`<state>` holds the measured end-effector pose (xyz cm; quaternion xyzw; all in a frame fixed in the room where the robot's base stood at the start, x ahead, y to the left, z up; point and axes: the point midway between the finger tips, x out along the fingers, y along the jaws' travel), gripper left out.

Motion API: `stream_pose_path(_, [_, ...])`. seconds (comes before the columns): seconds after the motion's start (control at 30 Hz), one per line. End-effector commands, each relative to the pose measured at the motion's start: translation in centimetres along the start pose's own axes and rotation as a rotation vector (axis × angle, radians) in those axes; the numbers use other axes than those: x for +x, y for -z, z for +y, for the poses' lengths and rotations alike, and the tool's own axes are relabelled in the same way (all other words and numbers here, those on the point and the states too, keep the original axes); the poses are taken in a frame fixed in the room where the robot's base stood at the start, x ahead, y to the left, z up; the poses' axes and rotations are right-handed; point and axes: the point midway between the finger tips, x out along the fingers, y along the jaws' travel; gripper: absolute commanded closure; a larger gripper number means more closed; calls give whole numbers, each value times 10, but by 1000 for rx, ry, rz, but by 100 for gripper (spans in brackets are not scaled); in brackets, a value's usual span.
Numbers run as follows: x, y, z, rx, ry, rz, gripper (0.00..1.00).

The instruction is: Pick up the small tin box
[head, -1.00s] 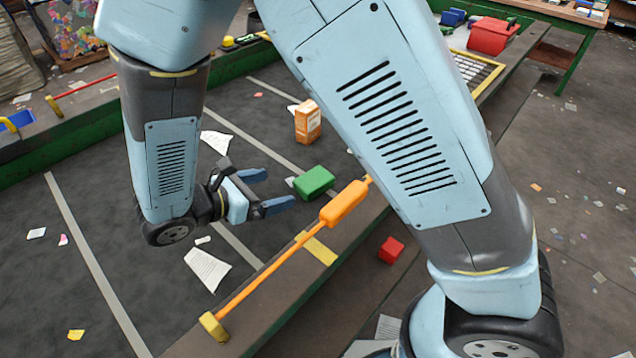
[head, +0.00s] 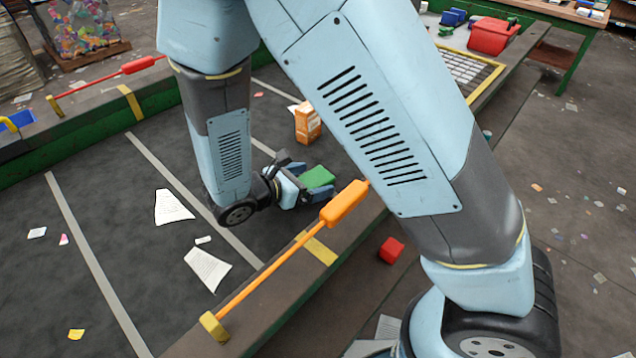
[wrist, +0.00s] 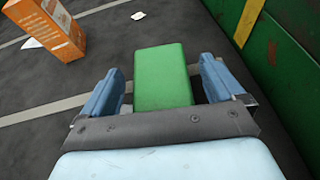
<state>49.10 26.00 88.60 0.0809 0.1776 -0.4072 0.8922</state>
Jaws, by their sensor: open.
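The small tin box is a green block (head: 318,177) lying on the dark belt. It also shows in the wrist view (wrist: 162,75), between the two blue fingers of my gripper (wrist: 161,85). My gripper (head: 304,180) is open around it, low over the belt. The near end of the box is hidden by my gripper's grey front plate.
An orange carton (head: 308,123) stands just beyond the box, on the left in the wrist view (wrist: 47,27). The belt's green side wall (wrist: 290,60) is close on the right. An orange bar (head: 344,203) runs along the near belt edge. Paper scraps (head: 172,207) lie on the belt.

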Motion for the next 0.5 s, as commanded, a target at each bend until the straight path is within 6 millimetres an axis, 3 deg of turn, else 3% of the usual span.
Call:
stream_pose_path(0.1, [12, 0, 0, -1, 0, -1, 5])
stream_pose_path(0.33, [14, 0, 0, 0, -1, 1, 5])
stream_pose_path(0.5, [14, 0, 0, 0, -1, 0, 21])
